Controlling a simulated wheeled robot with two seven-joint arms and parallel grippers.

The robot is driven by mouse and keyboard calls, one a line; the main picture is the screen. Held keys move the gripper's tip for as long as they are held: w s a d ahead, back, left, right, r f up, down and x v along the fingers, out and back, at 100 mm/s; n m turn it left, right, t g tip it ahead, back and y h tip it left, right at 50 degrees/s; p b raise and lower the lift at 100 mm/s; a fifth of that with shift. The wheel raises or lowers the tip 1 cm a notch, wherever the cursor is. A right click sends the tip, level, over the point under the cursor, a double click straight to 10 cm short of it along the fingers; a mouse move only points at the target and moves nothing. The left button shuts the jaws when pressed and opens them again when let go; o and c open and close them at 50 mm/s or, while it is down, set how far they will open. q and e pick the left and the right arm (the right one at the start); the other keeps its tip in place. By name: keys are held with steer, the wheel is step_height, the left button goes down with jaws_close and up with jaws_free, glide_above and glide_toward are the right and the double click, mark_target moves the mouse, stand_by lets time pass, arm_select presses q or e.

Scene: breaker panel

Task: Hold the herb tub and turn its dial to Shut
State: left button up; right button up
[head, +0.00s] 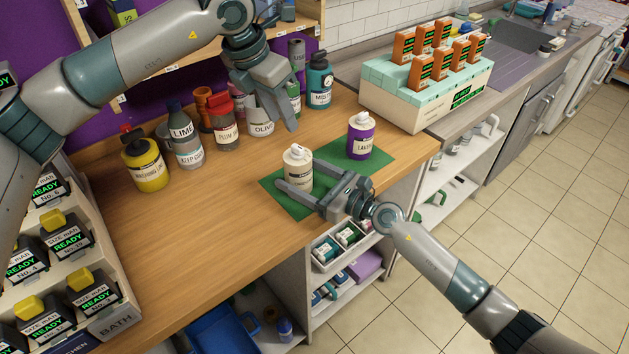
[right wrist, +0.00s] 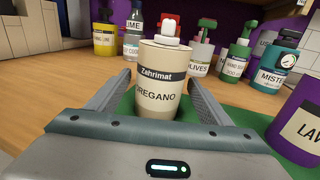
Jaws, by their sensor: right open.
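The herb tub (head: 298,172) is cream, labelled OREGANO, and stands upright on a green mat (head: 374,166). Its white dial (head: 296,151) is on top; the dial's setting is too small to read. In the right wrist view the tub (right wrist: 157,82) stands between the two fingers, with its dial (right wrist: 168,30) above them. My right gripper (head: 300,177) is open, one finger on each side of the tub; I cannot tell whether they touch it. My left gripper (head: 272,112) is open and empty, above and behind the tub, apart from the dial.
A purple LAVENDER tub (head: 361,138) stands on the mat to the right. Several bottles, including a yellow one (head: 146,160) and a teal one (head: 319,82), line the back. A rack of READY boxes (head: 90,255) is at left. The wooden counter's (head: 190,235) front left is clear.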

mark_target(297, 146)
steer(key=shift+w+a, duration=0.35)
steer(key=shift+a, duration=0.15)
steer(key=c, duration=1.2)
steer(key=shift+c, duration=0.2)
arm_select(q)
steer(key=shift+c, duration=0.2)
steer(key=w+d+m, duration=0.1)
steer(key=m, duration=0.3)
steer(key=f+m+g+y, duration=0.1)
steer(key=m, duration=0.4)
steer(key=w+d+f+m+g+y, duration=0.1)
steer(key=m, duration=0.3)
steer(key=shift+w+d+f, duration=0.2)
steer(key=shift+w+d, duration=0.1)
steer(key=shift+w, duration=0.05)
steer(key=m, duration=0.4)
steer(key=shift+w+d+f+m+g+y, duration=0.2)
steer(key=shift+d+m+g+y, duration=0.1)
steer(key=shift+g+y, duration=0.1)
